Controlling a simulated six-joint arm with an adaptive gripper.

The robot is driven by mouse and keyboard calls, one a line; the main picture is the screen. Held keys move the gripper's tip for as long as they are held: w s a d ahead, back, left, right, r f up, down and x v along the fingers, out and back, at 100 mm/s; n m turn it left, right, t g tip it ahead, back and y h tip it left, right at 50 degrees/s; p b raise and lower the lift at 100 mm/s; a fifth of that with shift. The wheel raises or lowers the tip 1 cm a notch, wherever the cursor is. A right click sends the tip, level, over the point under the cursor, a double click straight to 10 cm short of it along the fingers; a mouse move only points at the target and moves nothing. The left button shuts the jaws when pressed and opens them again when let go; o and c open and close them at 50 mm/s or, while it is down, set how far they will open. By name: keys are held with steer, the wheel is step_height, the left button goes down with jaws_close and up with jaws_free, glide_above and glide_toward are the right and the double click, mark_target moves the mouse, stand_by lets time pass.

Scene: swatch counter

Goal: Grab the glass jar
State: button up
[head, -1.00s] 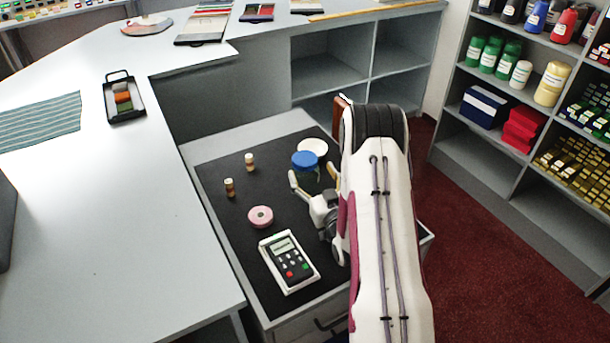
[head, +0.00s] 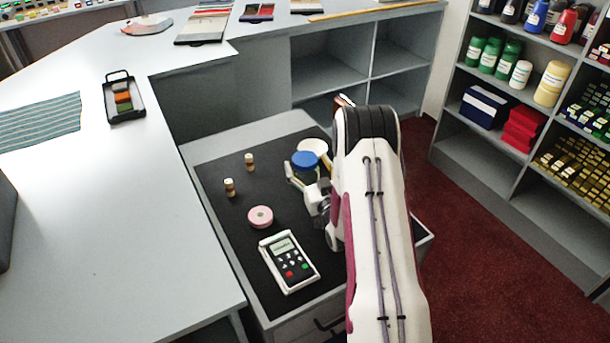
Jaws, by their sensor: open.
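The glass jar (head: 305,161) with a blue lid stands upright on the dark mat, toward its far right part. Its clear body shows only in part below the lid. My gripper (head: 307,172) is open at the near side of the jar. One finger shows left of the jar and the other to its right, so the jar appears to lie between them. I cannot tell whether either finger touches the glass.
A white round dish (head: 313,146) sits just behind the jar. Counter (head: 120,230) borders the left.

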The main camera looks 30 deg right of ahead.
steer(key=shift+w+d, duration=0.2)
steer(key=shift+w, duration=1.05)
steer(key=c, duration=2)
steer(key=shift+o, duration=0.2)
steer(key=shift+r, duration=0.15)
steer(key=shift+r, duration=4.9)
